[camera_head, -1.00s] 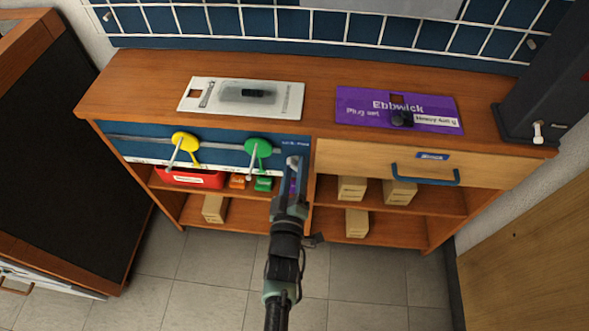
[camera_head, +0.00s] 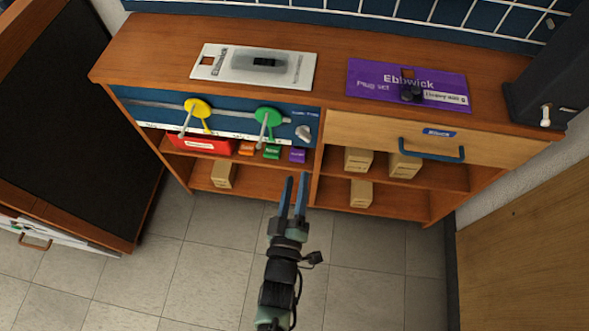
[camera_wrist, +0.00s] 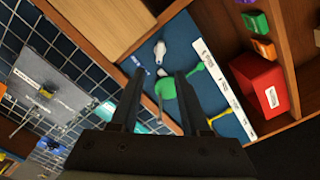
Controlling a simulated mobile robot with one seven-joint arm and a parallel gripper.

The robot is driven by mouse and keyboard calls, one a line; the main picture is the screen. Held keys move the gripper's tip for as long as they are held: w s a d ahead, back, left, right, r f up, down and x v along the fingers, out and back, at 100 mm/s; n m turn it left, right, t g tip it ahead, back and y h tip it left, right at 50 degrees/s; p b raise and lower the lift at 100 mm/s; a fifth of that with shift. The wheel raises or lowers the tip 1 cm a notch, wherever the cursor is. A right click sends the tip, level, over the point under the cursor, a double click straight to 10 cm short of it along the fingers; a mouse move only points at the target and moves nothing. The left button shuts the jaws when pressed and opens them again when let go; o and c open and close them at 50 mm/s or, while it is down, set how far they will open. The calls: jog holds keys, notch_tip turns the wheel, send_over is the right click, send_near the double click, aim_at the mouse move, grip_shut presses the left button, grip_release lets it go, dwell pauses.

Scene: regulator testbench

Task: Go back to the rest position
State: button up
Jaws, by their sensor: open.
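My gripper (camera_head: 293,193) is open and empty. In the head view it hangs in front of the wooden bench (camera_head: 150,45), over the floor, with its two fingers pointing toward the shelf front. It touches nothing that I can see. In the wrist view the two dark fingers (camera_wrist: 155,95) stand apart, with the green round knob (camera_wrist: 168,89) of the blue panel (camera_wrist: 185,50) showing beyond and between them. The panel also carries a yellow knob (camera_head: 198,108), a green knob (camera_head: 268,117) and a grey knob (camera_head: 304,133).
A red box (camera_head: 205,144), small coloured blocks (camera_head: 272,152) and several tan boxes (camera_head: 404,167) sit on the shelves. A drawer with a blue handle (camera_head: 430,151) is shut. The tiled floor (camera_head: 200,250) is clear.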

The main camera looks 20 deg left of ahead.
jog(key=shift+s+d, duration=0.15)
jog(key=shift+s, duration=0.55)
jog(key=w+d+r+m+t, duration=0.1)
jog(key=w+r+m, duration=0.1)
jog(key=w+r, duration=0.55)
jog(key=w+d+r+m+t, duration=0.15)
jog(key=w+r, duration=0.25)
jog(key=r, duration=0.7)
jog(key=w+d+r+m+t+h, duration=0.1)
jog(key=w+r, duration=0.1)
jog(key=r, duration=0.7)
jog(key=w+d+r+m+t+h, duration=0.1)
jog(key=d+r+m+t, duration=0.1)
jog(key=r, duration=0.8)
jog(key=s+d+r+m+t+h, duration=0.15)
jog(key=s+r, duration=0.35)
jog(key=r, duration=0.5)
jog(key=s+d+r+m+t+h, duration=0.1)
jog(key=s+d+r+m+t, duration=0.3)
jog(key=r, duration=0.6)
jog(key=s+d+r+g+h, duration=0.1)
jog(key=s+d+r, duration=0.1)
jog(key=s+r, duration=0.6)
notch_tip(320, 180, up, 26)
jog(key=w+p, duration=0.2)
jog(key=p, duration=2.2)
jog(key=shift+w+a+f+p, duration=0.25)
jog(key=shift+p, duration=0.15)
